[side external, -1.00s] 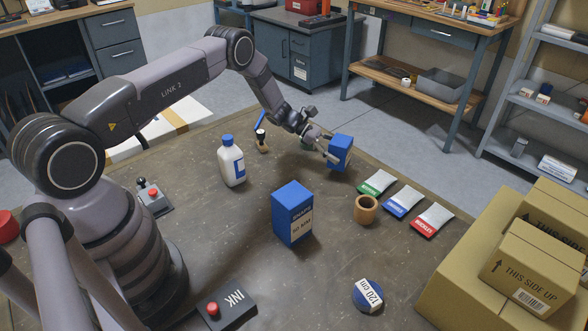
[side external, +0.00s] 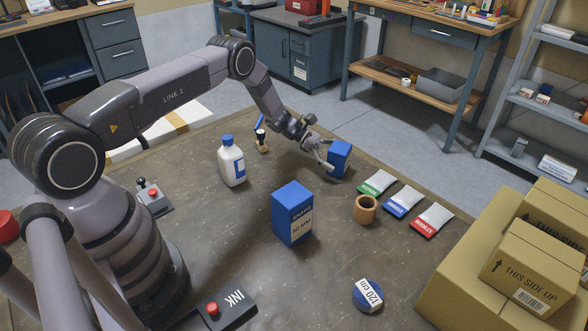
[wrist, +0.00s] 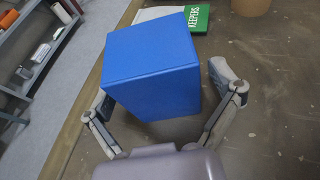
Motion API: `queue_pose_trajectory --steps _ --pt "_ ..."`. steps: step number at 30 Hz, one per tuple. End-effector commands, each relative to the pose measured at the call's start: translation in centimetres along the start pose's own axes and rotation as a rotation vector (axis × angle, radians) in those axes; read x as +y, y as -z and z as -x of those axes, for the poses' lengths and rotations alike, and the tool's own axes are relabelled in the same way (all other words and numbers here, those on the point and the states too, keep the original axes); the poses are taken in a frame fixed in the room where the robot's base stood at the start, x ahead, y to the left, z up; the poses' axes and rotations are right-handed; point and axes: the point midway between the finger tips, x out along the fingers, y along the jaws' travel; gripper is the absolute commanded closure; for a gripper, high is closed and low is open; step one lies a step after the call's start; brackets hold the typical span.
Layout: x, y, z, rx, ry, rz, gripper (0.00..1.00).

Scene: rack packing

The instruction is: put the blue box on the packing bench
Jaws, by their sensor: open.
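A small plain blue box (side external: 340,158) stands near the far edge of the worktable (side external: 235,240), seemingly resting on it. In the wrist view the blue box (wrist: 155,70) fills the space ahead of my gripper. My gripper (side external: 324,160) is open at its near left side; one finger shows to each side of the box in the wrist view, with a visible gap at the right finger. Whether the left finger touches is unclear. A larger blue box (side external: 291,212) with a white label stands upright mid-table, apart from my gripper.
Green, blue and red-marked packets (side external: 404,201) and a brown cup (side external: 366,209) lie right of the small box. A white bottle (side external: 231,162) and a stamp (side external: 261,142) stand left. Cartons (side external: 530,262) fill the right corner.

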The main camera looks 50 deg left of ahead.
Motion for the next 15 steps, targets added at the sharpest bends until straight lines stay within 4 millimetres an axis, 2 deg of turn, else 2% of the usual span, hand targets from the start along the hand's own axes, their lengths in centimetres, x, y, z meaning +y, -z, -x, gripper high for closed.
queue_pose_trajectory --steps 5,8,15 --pt "0.1 -0.3 0.7 0.000 -0.002 0.000 0.09" --pt "0.1 -0.2 2.4 0.000 -0.003 0.001 0.09" --pt "0.1 -0.2 7.8 0.000 -0.004 0.001 0.09"
